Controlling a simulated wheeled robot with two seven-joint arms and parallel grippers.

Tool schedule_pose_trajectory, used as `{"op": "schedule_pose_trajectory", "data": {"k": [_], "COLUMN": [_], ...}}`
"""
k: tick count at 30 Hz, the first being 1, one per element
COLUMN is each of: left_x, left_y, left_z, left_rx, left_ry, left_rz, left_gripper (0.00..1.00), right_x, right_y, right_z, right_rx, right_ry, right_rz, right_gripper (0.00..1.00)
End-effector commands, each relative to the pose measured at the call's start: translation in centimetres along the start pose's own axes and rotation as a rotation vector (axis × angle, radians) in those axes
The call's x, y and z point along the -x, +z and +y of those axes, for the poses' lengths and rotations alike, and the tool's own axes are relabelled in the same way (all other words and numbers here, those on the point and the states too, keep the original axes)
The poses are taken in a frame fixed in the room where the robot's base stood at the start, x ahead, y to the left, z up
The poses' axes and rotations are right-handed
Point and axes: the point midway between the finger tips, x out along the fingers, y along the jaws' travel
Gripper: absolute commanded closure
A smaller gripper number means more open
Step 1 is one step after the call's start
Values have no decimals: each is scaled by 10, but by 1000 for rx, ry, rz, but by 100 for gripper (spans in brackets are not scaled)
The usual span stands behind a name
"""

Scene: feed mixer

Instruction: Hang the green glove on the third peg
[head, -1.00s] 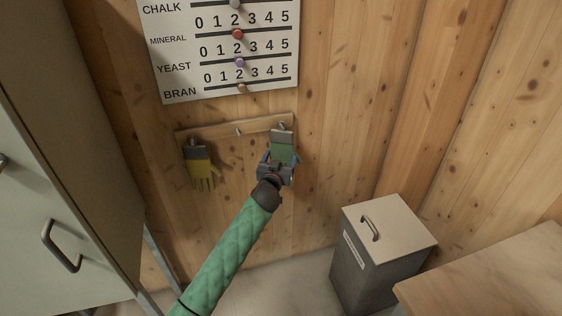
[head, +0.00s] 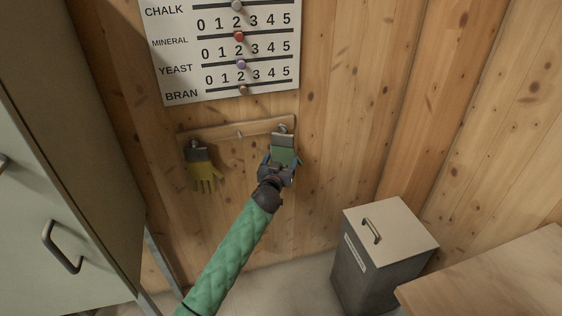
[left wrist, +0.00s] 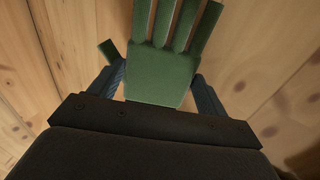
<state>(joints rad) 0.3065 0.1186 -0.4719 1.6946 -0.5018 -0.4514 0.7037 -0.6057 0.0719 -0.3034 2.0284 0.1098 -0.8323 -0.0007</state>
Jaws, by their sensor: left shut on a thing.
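The green glove (head: 287,155) with a grey cuff is at the right end of the wooden peg rail (head: 262,129), cuff up, in front of the third peg. A small loop shows above the cuff at that peg; I cannot tell whether it is around the peg. My left gripper (head: 279,163) is shut on the glove from below. In the left wrist view the glove's fingers (left wrist: 172,25) point up the picture, and its palm lies between my two jaws (left wrist: 157,88). The middle peg (head: 240,134) is bare. My right gripper is out of view.
A yellow glove (head: 203,170) with a grey cuff hangs at the rail's left peg. A scale board (head: 218,62) is above the rail. A lidded grey bin (head: 378,262) and a wooden table (head: 500,275) are at right; a pale cabinet (head: 75,180) is at left.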

Motion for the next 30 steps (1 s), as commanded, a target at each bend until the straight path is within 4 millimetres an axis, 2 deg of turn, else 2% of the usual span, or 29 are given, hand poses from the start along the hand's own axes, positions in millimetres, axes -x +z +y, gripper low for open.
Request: {"op": "schedule_pose_trajectory", "data": {"k": [1, 4, 5, 14, 25, 30], "left_x": [0, 0, 0, 5, 55, 72], "left_y": [1, 1, 1, 1, 2, 2], "left_z": [-2, -2, -2, -1, -1, -2], "left_rx": [1, 0, 0, 0, 1, 1], "left_ry": [-3, -2, -2, -1, -2, -2], "left_rz": [-2, -2, -2, -1, -2, -2], "left_gripper": [21, 2, 0, 0, 0, 0], "right_x": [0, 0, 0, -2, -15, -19], "right_y": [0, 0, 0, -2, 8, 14], "right_z": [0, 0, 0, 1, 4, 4], "right_rx": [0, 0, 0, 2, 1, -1], "right_ry": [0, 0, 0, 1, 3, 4], "right_rz": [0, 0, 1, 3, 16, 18], "right_gripper": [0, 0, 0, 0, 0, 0]}}
